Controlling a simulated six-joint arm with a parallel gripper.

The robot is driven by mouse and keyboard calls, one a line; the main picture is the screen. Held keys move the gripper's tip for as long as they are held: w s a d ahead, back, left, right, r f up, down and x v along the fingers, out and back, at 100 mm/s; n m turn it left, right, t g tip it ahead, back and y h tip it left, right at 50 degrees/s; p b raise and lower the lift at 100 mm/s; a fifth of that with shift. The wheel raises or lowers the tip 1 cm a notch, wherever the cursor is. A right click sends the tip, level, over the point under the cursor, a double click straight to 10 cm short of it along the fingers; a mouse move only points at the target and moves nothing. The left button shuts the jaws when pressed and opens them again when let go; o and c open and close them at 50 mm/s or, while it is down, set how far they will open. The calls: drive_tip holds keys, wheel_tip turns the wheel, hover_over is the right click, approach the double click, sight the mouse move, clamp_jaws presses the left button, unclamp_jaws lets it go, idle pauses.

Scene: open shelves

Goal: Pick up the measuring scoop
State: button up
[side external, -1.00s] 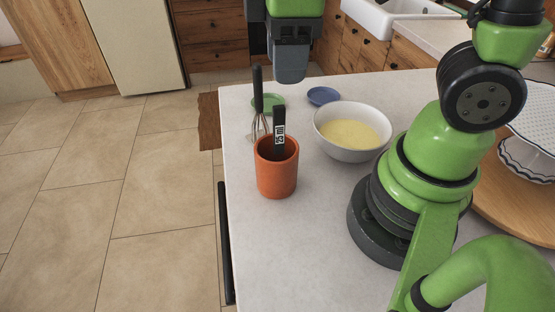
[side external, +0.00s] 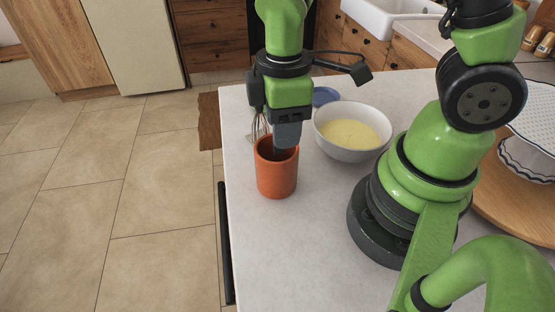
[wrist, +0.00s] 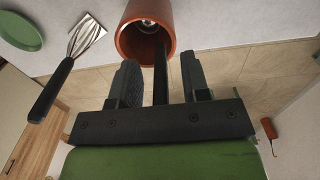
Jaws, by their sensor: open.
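The measuring scoop (wrist: 161,72) stands in a terracotta pot (side external: 277,180), its long black handle sticking up out of it. In the wrist view the pot (wrist: 124,42) shows its open mouth, with a bit of metal inside. My gripper (side external: 287,152) points down at the pot's rim in the side view and covers the handle there. In the wrist view my gripper (wrist: 160,80) is open, with one finger on each side of the handle. A gap shows on both sides, so the handle is not gripped.
A bowl of yellow contents (side external: 350,132) stands to the right of the pot, with a small blue dish (side external: 325,96) behind it. A black-handled whisk (wrist: 52,88) and a green plate (wrist: 20,32) are left of the pot in the wrist view. The counter in front of the pot is clear.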

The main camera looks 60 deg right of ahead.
clamp_jaws()
drive_tip(key=shift+r, duration=0.1)
idle(0.3)
